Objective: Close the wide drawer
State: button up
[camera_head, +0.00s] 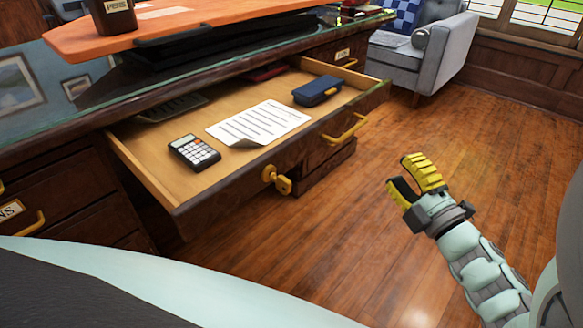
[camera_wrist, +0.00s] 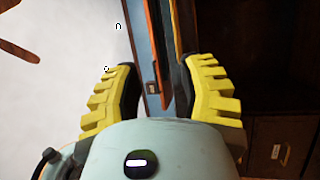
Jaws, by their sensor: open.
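The wide drawer (camera_head: 235,186) is pulled out from the dark wood desk in the head view. Inside lie a calculator (camera_head: 194,152), a printed sheet (camera_head: 258,124) and a dark blue case (camera_head: 317,91). My gripper (camera_head: 398,171) is open and empty, in front of the drawer to the right of the handle, apart from it. In the wrist view its yellow fingers (camera_wrist: 157,68) are spread, with nothing held between them.
The desk top (camera_head: 50,80) overhangs the drawer's back, and an orange board (camera_head: 140,35) sits above it. Other drawers flank the wide one. A grey armchair (camera_head: 440,62) stands at the back right. The wooden floor (camera_head: 490,150) right of the drawer is clear.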

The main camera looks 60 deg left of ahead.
aim_at(355, 127)
jog(key=shift+n, duration=0.3)
jog(key=shift+s+a+f+b+x, duration=0.1)
jog(key=shift+f+b+x, duration=0.55)
jog(key=shift+x, duration=2)
jog(key=shift+s+a+f+b+x, duration=0.2)
jog(key=shift+b+x, duration=0.8)
jog(key=shift+x, duration=1.65)
jog(key=shift+w+f+b+x, duration=0.1)
jog(key=shift+f+b+x, duration=0.55)
jog(key=shift+x, duration=2)
jog(key=shift+o, duration=0.3)
jog(key=shift+r, duration=0.2)
jog(key=shift+d, duration=0.1)
grip_shut()
jog(key=shift+w, duration=0.1)
